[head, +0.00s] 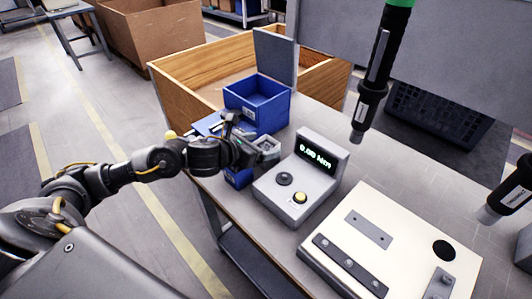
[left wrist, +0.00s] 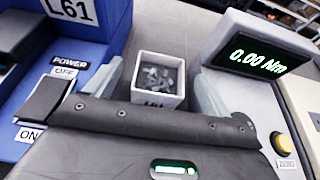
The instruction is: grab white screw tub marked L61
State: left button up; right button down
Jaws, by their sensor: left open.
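The white screw tub (left wrist: 157,68) is a small square open container holding grey screws. Its front label shows in the left wrist view and seems to read L61, its lower part cut off by my gripper's body. My left gripper (head: 268,150) is open, with one finger on each side of the tub (left wrist: 160,80). I cannot tell whether the fingers touch its walls. In the head view the gripper is low over the table's left part, beside the grey torque meter (head: 312,163), and largely hides the tub. My right gripper is not in view.
The meter reads 0.00 Nm, close right of my left gripper. A blue unit with a power switch (left wrist: 62,98) and an L61 label is close left. A blue bin (head: 277,117) stands behind. A cream fixture plate (head: 400,235) and hanging screwdrivers (head: 370,95) are to the right.

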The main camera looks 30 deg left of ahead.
pick_arm(q)
jog(key=c, duration=1.5)
jog(key=shift+r, duration=0.15)
